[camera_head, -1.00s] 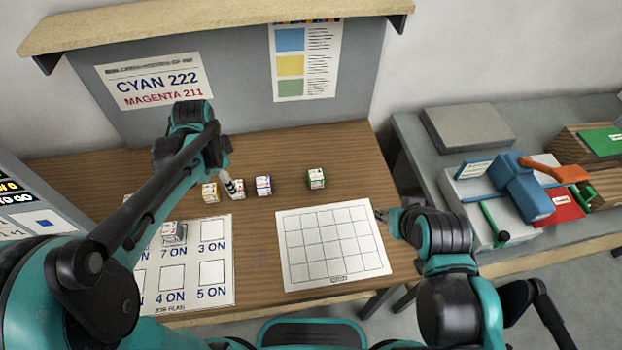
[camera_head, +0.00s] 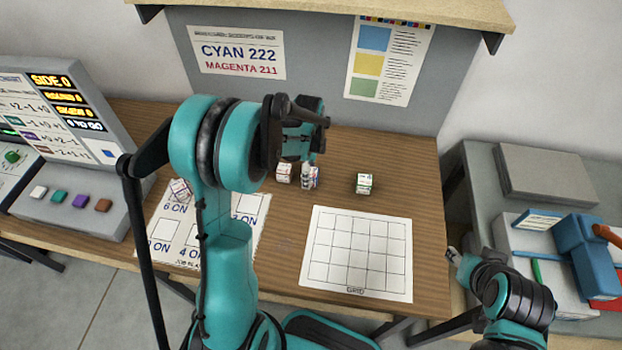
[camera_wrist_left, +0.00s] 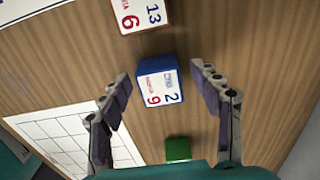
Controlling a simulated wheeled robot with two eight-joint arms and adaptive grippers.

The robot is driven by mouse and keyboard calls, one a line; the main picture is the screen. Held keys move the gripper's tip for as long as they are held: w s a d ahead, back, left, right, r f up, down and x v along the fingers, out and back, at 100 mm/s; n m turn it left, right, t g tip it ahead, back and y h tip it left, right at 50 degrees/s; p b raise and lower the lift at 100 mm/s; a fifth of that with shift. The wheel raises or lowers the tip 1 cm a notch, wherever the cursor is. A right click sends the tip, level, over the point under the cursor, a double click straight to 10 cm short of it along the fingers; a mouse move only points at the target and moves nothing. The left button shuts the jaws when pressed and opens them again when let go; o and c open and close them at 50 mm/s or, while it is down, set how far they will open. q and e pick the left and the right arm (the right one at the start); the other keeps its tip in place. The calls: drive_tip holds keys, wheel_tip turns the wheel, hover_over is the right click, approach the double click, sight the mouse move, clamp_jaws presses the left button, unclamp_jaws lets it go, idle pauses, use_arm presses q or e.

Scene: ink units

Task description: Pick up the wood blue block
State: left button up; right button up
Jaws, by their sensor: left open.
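The blue block (camera_head: 314,178), with white printed faces, stands on the wooden table behind the grid sheet. In the left wrist view the blue block (camera_wrist_left: 160,82) lies between the fingers, its printed face showing "2" and "9". My left gripper (camera_head: 306,172) is open at the blue block, pointing down and partly covering it in the head view. In the left wrist view my left gripper (camera_wrist_left: 160,76) has one finger on each side of the block, with gaps visible. My right gripper (camera_head: 453,255) is near the table's right edge, away from the blocks; its jaw state is unclear.
A red-lettered block (camera_head: 283,173) stands close left of the blue one; a green block (camera_head: 363,184) stands to the right. The grid sheet (camera_head: 357,250) is empty. Another block (camera_head: 180,190) sits on the job plan sheet (camera_head: 250,215). A console (camera_head: 75,205) stands at left.

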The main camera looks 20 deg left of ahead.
use_arm(q)
drive_tip(key=shift+f, duration=0.15)
drive_tip(key=c, duration=1.2)
drive_tip(key=shift+c, duration=0.2)
